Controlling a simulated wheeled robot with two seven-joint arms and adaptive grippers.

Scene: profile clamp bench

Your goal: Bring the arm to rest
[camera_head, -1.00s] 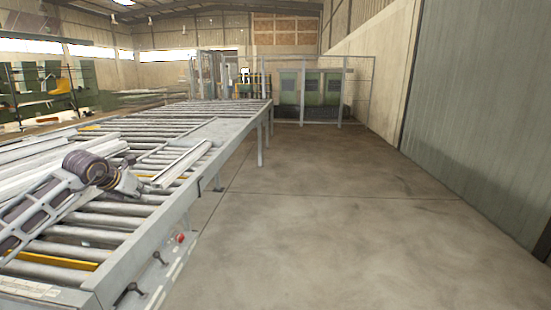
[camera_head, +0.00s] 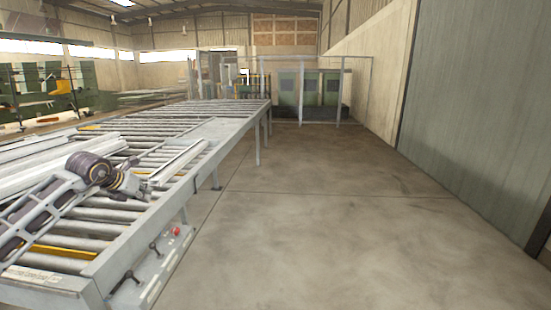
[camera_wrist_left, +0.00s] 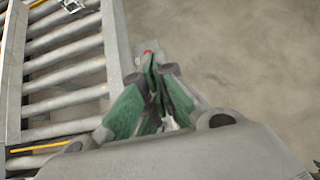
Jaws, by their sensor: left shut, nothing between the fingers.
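My left arm comes in from the left in the head view, over the roller conveyor bench (camera_head: 105,270). My left gripper (camera_head: 142,186) is at the end of that arm, above the rollers near the bench's right side. In the left wrist view the gripper (camera_wrist_left: 150,58) has green fingers that meet at their tips, with nothing held between them. The bench's edge and rollers (camera_wrist_left: 65,75) lie below and left of it, and the floor lies to the right. My right gripper is not in view.
Pale profiles (camera_head: 55,165) lie on the rollers at the left, and another profile (camera_head: 180,160) lies near the right rail. A red button (camera_head: 177,231) sits on the bench's side. Green machines (camera_head: 308,92) stand behind a fence at the back. The floor (camera_head: 340,220) at right is clear.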

